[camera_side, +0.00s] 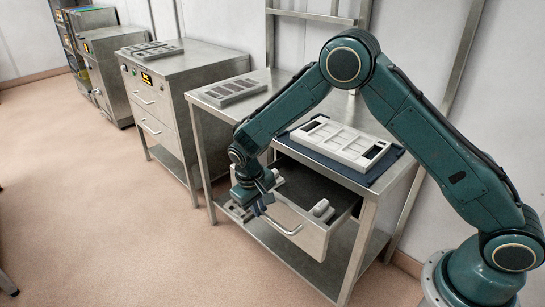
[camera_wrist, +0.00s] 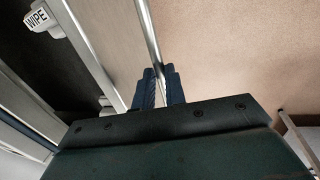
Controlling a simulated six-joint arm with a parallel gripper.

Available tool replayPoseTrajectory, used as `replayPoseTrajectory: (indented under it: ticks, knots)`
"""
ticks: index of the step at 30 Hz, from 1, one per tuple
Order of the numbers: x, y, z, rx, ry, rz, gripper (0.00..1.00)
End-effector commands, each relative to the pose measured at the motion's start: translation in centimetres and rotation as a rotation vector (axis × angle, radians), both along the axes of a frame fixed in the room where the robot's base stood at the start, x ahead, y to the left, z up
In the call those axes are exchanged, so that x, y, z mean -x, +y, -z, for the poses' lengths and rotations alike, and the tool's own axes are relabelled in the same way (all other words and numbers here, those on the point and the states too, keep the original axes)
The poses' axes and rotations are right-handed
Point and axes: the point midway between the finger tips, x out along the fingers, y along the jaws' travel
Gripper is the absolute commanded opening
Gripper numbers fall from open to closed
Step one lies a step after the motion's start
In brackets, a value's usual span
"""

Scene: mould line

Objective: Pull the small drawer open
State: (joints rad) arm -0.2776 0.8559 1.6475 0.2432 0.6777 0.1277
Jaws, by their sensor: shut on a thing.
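The small drawer (camera_side: 313,240) under the metal table is pulled well out, and its dark inside shows. Its curved bar handle (camera_side: 284,228) runs along the drawer front. My gripper (camera_side: 262,207) is at the left part of this handle. In the wrist view, the two blue fingers (camera_wrist: 158,88) are closed around the handle bar (camera_wrist: 148,32), with the drawer front (camera_wrist: 110,35) to the left. The fingertips are small in the side view, and my wrist hides the drawer's left end there.
A pale block (camera_side: 321,210) lies in the drawer; a "WIPE" label (camera_wrist: 37,19) shows in the wrist view. A pale mould tray (camera_side: 342,144) on a dark mat and a grey tray (camera_side: 230,91) lie on the table (camera_side: 262,77). The floor (camera_side: 110,210) in front is clear.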

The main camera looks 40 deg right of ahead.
Motion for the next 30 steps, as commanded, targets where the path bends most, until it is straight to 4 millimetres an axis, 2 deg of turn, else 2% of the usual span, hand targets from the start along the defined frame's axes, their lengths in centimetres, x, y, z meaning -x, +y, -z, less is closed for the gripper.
replayPoseTrajectory:
  ticks: [1, 6, 12, 18, 27, 28, 29, 30]
  knots:
    - [0.0, 1.6, 0.0, -0.001, -0.001, -0.007, 0.0]
    - [0.0, 5.3, 0.0, 0.0, 0.002, -0.005, 0.0]
    - [0.0, 7.9, 0.0, 0.0, 0.001, -0.002, 0.0]
    - [0.0, 8.8, 0.0, 0.0, 0.001, 0.0, 0.0]
    - [0.0, 8.8, 0.0, 0.0, 0.001, 0.001, 0.0]
    - [0.0, 8.8, 0.0, 0.0, 0.001, 0.001, 0.14]
    - [0.0, 8.8, 0.0, 0.0, 0.001, 0.001, 0.2]
    - [0.0, 8.8, 0.0, 0.0, 0.001, 0.001, 0.22]
